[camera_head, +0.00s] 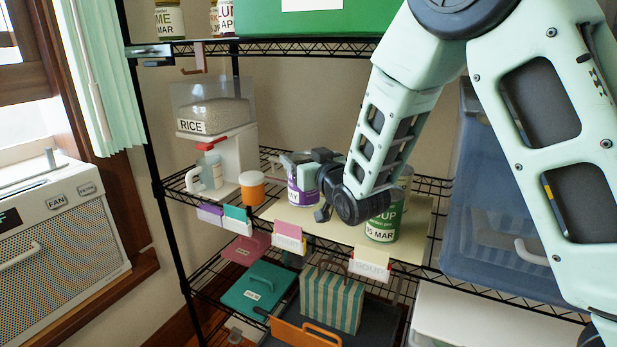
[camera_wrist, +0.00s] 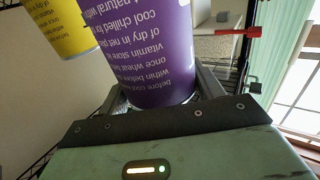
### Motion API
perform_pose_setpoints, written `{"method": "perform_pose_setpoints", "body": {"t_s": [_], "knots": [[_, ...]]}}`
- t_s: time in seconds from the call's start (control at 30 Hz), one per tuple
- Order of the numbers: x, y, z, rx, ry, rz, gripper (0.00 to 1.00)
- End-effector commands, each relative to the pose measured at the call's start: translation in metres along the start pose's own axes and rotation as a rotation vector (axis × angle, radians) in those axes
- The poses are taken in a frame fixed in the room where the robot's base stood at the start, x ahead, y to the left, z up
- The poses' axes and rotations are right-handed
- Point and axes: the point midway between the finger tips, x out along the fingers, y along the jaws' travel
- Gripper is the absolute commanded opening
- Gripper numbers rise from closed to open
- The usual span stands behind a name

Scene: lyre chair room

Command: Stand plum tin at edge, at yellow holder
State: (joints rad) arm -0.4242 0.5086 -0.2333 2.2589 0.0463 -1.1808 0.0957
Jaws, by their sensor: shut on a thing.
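The plum tin (camera_head: 303,190) is a purple can with a white label band, over the cream board on the middle shelf. My gripper (camera_head: 308,172) reaches in from the right and is shut on it. In the wrist view the purple tin (camera_wrist: 150,50) sits between the two fingers. I cannot tell whether its base touches the board. The yellow holder (camera_head: 370,265) is a white clip with a pale yellow card on the shelf's front edge, to the right of the tin. A green tin (camera_head: 382,225) stands just behind that holder, partly covered by my wrist.
A yellow tin (camera_wrist: 58,28) shows near the plum tin in the wrist view. An orange jar (camera_head: 251,188) and a rice dispenser (camera_head: 235,150) stand left. A pink-card holder (camera_head: 289,235) clips on the edge; bare cream board (camera_head: 330,236) lies between it and the green tin.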

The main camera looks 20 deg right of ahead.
Motion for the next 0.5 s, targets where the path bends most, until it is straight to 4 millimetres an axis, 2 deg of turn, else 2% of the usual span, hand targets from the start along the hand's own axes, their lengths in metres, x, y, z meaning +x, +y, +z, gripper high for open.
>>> {"method": "perform_pose_setpoints", "body": {"t_s": [0.23,0.5], "knots": [[0.0,0.0,0.033,-0.002,0.0,0.0,0.1],[0.0,0.0,0.039,0.0,0.004,0.0,0.1]]}}
